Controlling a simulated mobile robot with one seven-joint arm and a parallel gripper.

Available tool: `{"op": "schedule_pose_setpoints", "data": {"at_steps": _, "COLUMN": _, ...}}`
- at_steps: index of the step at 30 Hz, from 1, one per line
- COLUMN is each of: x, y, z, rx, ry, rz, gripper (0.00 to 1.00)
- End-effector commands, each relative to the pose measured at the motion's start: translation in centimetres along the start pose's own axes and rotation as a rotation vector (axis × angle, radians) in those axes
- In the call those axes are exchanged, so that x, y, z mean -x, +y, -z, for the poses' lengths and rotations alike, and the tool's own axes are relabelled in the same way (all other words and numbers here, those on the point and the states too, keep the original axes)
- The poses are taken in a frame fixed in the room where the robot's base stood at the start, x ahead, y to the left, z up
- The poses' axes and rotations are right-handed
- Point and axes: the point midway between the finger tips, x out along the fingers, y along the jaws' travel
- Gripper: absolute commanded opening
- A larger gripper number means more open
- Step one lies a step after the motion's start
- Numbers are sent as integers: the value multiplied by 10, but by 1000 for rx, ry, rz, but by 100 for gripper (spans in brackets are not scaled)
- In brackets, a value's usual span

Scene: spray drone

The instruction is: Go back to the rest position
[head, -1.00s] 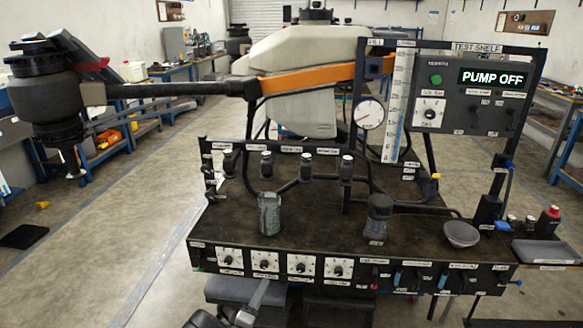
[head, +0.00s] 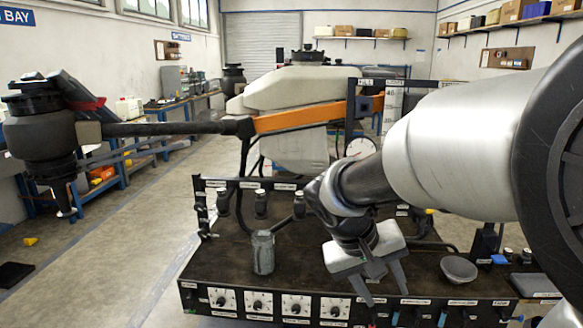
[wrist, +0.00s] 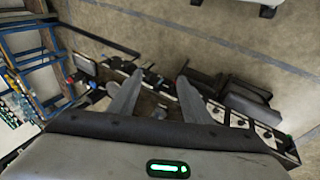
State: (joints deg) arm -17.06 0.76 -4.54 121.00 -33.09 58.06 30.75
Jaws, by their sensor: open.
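My gripper (head: 384,283) is open and empty in the head view, pointing down over the right half of the dark test bench (head: 215,262). In the wrist view my gripper (wrist: 154,92) shows two spread grey fingers with nothing between them, and the bench's front edge and the floor lie beyond. A grey-green cup (head: 263,252) stands upright on the bench, left of my gripper and apart from it. A grey bowl (head: 458,268) sits to the right of it. My arm hides most of the test panel and pump display.
The drone's arm with an orange section (head: 300,115) and its dark motor (head: 40,130) reach out at the left. Several knobs (head: 259,302) line the bench front. A gauge (head: 360,147) stands behind my arm.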

Motion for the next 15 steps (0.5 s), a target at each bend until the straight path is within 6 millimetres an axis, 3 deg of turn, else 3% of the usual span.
{"op": "schedule_pose_setpoints", "data": {"at_steps": 3, "x": 29, "y": 13, "z": -40, "rx": -45, "ry": 41, "rz": 142, "gripper": 44}}
{"op": "schedule_pose_setpoints", "data": {"at_steps": 6, "x": 46, "y": 15, "z": -67, "rx": -64, "ry": 87, "rz": 237, "gripper": 44}}
{"op": "schedule_pose_setpoints", "data": {"at_steps": 15, "x": 78, "y": 8, "z": -114, "rx": -97, "ry": 230, "rz": 394, "gripper": 44}}
